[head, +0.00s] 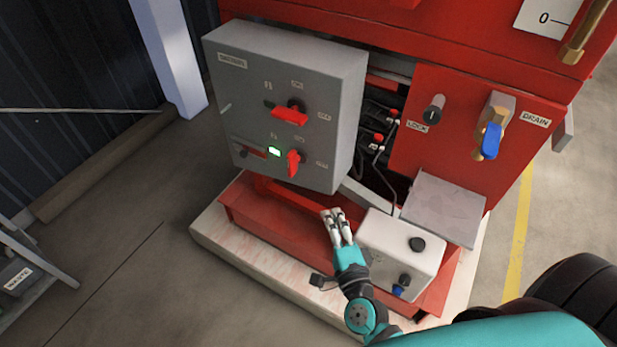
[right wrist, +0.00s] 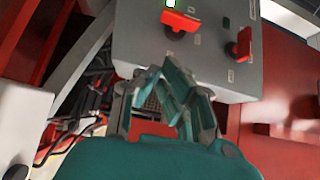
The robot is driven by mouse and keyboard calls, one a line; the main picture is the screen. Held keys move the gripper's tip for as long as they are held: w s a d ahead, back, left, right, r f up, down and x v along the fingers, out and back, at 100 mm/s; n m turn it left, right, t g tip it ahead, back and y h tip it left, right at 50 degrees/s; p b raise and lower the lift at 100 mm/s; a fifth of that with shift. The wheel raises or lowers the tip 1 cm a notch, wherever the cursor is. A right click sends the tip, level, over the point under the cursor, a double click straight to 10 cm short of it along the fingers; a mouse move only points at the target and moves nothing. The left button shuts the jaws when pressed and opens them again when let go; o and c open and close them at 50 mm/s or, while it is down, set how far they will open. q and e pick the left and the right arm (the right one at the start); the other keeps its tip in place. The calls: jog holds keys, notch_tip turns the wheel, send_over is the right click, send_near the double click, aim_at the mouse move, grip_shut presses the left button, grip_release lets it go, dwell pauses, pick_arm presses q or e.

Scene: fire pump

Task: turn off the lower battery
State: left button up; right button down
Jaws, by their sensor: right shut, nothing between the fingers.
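A grey control box (head: 245,75) has two red switch handles on its face. The upper handle (head: 290,116) lies nearly level. The lower handle (head: 293,163) stands nearly upright, beside a lit green indicator (head: 274,151). My right gripper (head: 337,226) is shut and empty, below and right of the box, apart from both handles. In the right wrist view its fingers (right wrist: 180,95) reach toward the grey box (right wrist: 135,30). One red handle shows there by the green light (right wrist: 171,3), and another farther right. My left gripper is not in view.
A white box (head: 400,240) with a dark knob stands close to the right of my gripper. A red panel (head: 440,115) with a blue-handled valve (head: 491,140) is at the right. Cables run behind the grey box. Open floor lies at the left.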

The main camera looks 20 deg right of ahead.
aim_at(292, 164)
jog(key=w+a+p, duration=0.1)
jog(key=w+p, duration=0.1)
jog(key=w, duration=1.1)
jog(key=shift+a, duration=0.2)
jog(key=shift+w+f, duration=0.1)
